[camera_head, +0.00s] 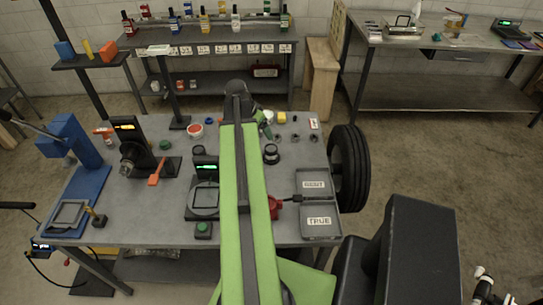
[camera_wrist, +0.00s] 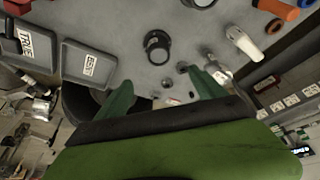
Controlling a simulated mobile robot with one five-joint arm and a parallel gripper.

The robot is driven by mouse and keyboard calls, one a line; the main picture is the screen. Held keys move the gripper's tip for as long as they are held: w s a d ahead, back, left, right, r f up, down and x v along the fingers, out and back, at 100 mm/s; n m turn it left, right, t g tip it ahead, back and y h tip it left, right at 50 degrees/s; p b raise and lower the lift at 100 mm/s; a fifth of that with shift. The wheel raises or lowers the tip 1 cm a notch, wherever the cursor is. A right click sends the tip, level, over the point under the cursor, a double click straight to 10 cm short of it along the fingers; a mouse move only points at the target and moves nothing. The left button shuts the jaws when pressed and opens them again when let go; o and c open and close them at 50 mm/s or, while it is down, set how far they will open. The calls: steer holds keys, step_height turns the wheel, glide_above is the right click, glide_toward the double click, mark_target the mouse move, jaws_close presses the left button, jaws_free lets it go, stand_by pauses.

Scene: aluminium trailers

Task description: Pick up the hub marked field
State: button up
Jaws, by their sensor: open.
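Several small grey hubs stand in the right part of the workbench (camera_head: 160,210) in the head view; one grey hub (camera_head: 294,138) is among them. I cannot read the word field on any of them. In the wrist view, small grey hubs, one of them a grey hub (camera_wrist: 182,67), lie around the space between my fingers. My gripper (camera_wrist: 162,92) is open and empty, its two green fingers spread above the bench. In the head view, my green arm hides the middle of the bench and most of the gripper.
A grey two-part tray (camera_head: 330,205), with labels including TRUE, lies at the bench's front right. A black round knob-like piece (camera_head: 271,153) stands near the hubs, also in the wrist view (camera_wrist: 157,46). A tyre (camera_head: 349,168) stands beside the bench's right edge. A blue press (camera_head: 75,150) stands left.

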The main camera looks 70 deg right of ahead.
steer(key=b, duration=1)
glide_toward(271, 149)
steer(key=x, duration=0.4)
steer(key=shift+w+d+f, duration=0.1)
steer(key=shift+d+f, duration=0.15)
steer(key=shift+f, duration=0.1)
steer(key=shift+d+f, duration=0.15)
steer(key=b+x, duration=0.5)
steer(key=shift+f, duration=0.15)
jaws_close()
